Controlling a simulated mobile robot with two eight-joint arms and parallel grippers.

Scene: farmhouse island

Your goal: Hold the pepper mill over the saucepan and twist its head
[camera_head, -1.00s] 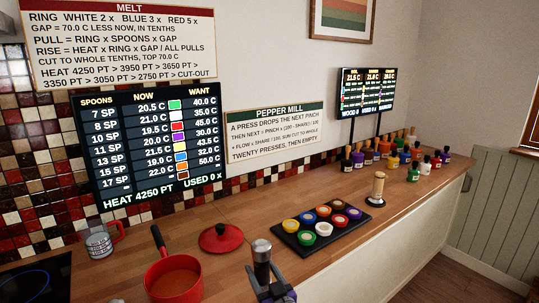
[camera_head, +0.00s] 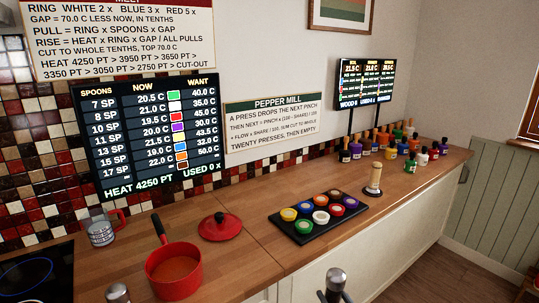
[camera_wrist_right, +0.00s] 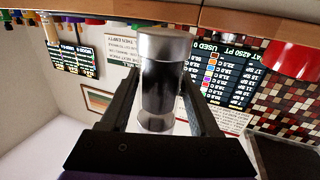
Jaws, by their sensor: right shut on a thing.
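The red saucepan (camera_head: 160,284) stands on the counter in the head view, with orange-red contents and its handle toward the back. It also shows in the right wrist view (camera_wrist_right: 295,62). The pepper mill (camera_wrist_right: 160,85) has a silver head and a dark, shiny body. My right gripper (camera_wrist_right: 160,118) is shut on it, one finger on each side. In the head view the mill's top (camera_head: 335,277) and the right gripper (camera_head: 335,296) show at the bottom edge, right of the saucepan and apart from it. The mill's lower part is cut off there. My left gripper is not identifiable.
A red lid (camera_head: 220,226) lies behind the saucepan. A black tray (camera_head: 306,239) of coloured cups and a wooden-handled tool (camera_head: 374,180) stand rightward. A grey metal top (camera_head: 118,293) shows at the bottom edge.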

